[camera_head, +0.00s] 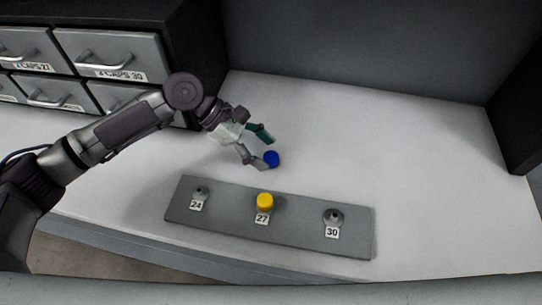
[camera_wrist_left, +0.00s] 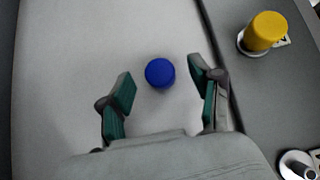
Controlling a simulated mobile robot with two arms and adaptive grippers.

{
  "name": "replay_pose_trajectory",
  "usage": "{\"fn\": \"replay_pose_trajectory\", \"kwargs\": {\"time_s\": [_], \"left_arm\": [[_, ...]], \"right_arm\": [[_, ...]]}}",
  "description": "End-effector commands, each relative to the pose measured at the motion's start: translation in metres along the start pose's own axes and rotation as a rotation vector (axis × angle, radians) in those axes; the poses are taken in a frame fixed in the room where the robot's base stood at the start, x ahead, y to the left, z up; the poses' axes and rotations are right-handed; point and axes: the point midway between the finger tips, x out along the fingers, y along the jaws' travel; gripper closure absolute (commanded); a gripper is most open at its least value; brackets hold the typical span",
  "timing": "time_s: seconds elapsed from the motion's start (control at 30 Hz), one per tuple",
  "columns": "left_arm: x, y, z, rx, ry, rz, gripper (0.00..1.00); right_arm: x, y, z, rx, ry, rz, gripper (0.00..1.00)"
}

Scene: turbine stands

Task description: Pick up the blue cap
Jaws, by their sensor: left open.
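The blue cap (camera_head: 271,158) stands on the white tabletop, behind the grey stand plate. My left gripper (camera_head: 266,150) is open and close to it in the head view, with one finger in front of the cap's left side. In the left wrist view the blue cap (camera_wrist_left: 160,72) lies a little ahead of the gap between the two open fingers of my left gripper (camera_wrist_left: 161,85). The fingers appear apart from the cap on both sides. My right gripper is in neither view.
A grey stand plate (camera_head: 186,212) holds posts marked 24, 27 and 30. Drawers (camera_head: 110,55) stand at the left. The tabletop right of the blue cap is clear.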

Motion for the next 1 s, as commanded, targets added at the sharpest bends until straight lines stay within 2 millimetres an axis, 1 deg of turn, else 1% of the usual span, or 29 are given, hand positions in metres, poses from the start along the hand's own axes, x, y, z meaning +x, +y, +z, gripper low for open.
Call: {"fn": "replay_pose_trajectory", "kwargs": {"time_s": [0.03, 0.1, 0.2, 0.37, 0.47, 0.57, 0.7, 0.77, 1.0], "left_arm": [[0.007, -0.002, 0.000, 0.000, -0.001, -0.003, 0.36], [0.018, -0.001, -0.001, 0.001, -0.001, -0.002, 0.36], [0.028, -0.001, -0.001, 0.000, 0.000, -0.002, 0.36], [0.031, -0.001, -0.002, 0.001, 0.000, 0.000, 0.36], [0.031, -0.001, -0.002, 0.001, 0.000, 0.000, 0.36], [0.031, -0.001, -0.002, 0.001, 0.000, 0.000, 0.51], [0.030, -0.001, -0.002, 0.001, 0.000, 0.000, 0.75], [0.030, -0.001, -0.002, 0.001, 0.000, 0.000, 0.84], [0.030, -0.001, -0.002, 0.001, 0.000, 0.000, 0.84]], "right_arm": [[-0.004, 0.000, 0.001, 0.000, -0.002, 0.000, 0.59], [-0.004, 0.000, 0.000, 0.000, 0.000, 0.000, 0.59], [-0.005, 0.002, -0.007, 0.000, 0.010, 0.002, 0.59], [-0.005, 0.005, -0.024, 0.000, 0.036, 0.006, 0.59], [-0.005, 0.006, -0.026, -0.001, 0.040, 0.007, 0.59], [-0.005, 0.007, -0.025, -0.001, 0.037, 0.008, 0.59], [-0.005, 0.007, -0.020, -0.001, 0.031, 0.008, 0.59], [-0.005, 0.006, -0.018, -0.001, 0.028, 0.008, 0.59], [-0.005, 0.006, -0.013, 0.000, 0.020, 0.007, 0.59]]}}
